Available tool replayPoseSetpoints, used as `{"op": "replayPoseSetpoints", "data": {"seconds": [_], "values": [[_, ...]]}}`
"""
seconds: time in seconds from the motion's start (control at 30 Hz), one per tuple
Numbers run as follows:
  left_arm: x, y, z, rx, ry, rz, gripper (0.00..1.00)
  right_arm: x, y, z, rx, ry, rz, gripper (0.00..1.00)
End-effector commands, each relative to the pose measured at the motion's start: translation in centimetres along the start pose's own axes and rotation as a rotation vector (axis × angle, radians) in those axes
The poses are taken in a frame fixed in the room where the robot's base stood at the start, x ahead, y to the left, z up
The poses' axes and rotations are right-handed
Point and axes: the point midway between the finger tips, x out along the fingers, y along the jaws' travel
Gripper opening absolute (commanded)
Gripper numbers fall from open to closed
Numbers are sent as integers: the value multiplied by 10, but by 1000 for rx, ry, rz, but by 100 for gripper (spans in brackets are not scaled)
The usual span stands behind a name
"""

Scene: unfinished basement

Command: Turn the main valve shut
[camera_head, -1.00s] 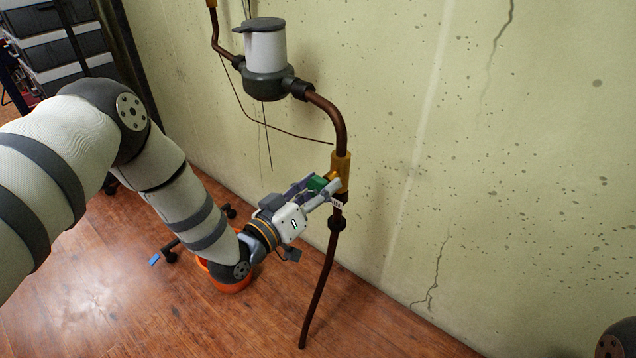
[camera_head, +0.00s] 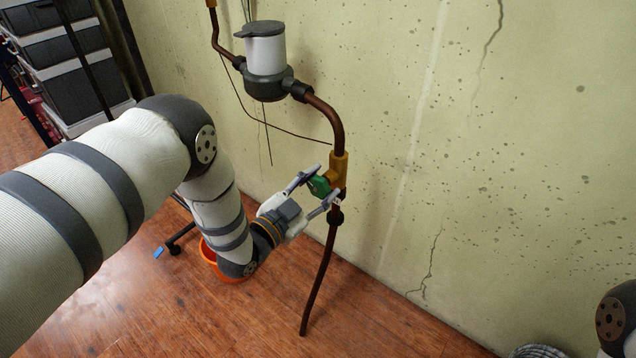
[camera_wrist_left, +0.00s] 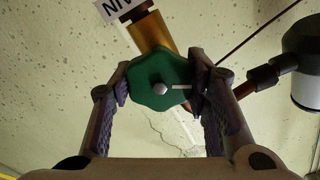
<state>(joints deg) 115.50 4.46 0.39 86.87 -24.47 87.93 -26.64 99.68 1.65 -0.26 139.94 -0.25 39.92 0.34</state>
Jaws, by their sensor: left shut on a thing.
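The main valve's brass body (camera_head: 339,168) sits on a brown pipe (camera_head: 322,265) against the wall. Its green lobed handle (camera_head: 319,187) faces my left gripper (camera_head: 326,183). My left gripper is shut on the handle, one finger on each side. In the left wrist view the handle (camera_wrist_left: 152,90) lies between the two purple-padded fingers, with a pale line pointing right. A white tag (camera_wrist_left: 118,8) with partly cut-off lettering hangs beside the brass body. My right gripper is out of view; only a part of my right arm shows at the lower right.
A grey and white meter (camera_head: 265,62) is on the pipe above the valve. An orange bucket (camera_head: 215,262) stands on the floor behind my left arm. Storage boxes (camera_head: 75,75) are at the upper left. A grey coil (camera_head: 537,352) lies at the lower right.

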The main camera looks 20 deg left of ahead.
Motion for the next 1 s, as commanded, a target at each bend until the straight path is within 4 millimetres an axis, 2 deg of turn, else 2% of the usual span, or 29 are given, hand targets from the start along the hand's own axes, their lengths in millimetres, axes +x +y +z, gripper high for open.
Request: {"op": "replayPoseSetpoints", "data": {"seconds": [0.5, 1.0], "values": [[1, 1, -2, 490, 4, 1, 15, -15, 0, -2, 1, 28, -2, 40], [0, 2, 0, 914, 3, -1, 15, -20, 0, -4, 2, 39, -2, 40]]}}
